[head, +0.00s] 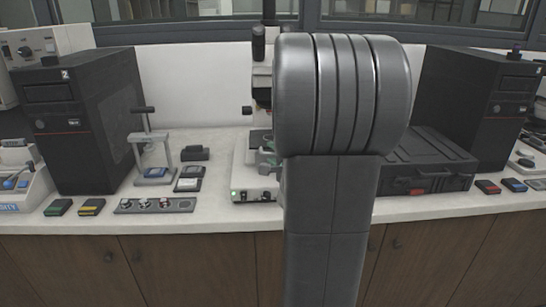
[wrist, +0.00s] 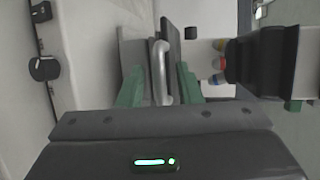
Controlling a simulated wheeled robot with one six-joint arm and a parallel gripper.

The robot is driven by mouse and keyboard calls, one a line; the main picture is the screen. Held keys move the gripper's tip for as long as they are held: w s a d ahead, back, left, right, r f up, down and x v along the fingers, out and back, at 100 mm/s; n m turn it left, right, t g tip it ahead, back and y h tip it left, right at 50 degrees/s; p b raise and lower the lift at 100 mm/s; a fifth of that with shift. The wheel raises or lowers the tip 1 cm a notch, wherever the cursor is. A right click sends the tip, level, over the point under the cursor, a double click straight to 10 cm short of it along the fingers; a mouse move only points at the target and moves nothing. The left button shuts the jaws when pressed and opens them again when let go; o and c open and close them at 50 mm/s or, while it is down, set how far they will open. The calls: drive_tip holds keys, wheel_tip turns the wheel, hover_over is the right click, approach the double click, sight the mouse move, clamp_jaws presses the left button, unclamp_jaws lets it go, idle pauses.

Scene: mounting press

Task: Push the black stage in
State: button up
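In the wrist view my gripper (wrist: 161,80) has two green fingers, set apart with a gap between them. A silver bar handle (wrist: 161,62) shows in that gap, and I see no finger closed on it. A dark upright plate (wrist: 173,38), which seems to be the black stage, is just right of the handle. Whether the right finger touches it I cannot tell.
Lens barrels with coloured rings and a black block (wrist: 265,62) are right of the fingers in the wrist view. A black case (head: 430,165) lies right.

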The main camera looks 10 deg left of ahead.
drive_tip(key=shift+w+a+f, duration=0.1)
drive_tip(key=shift+w+a, duration=0.15)
clamp_jaws()
drive_tip(key=shift+w+p, duration=0.2)
drive_tip(key=shift+p, duration=0.1)
drive_tip(key=w+p, duration=0.1)
drive_tip(key=w, duration=0.1)
drive_tip(key=shift+w+a+p, duration=0.35)
drive_tip(key=shift+a+p, duration=0.05)
drive_tip(key=shift+w+a+f, duration=0.1)
drive_tip(key=shift+w, duration=0.3)
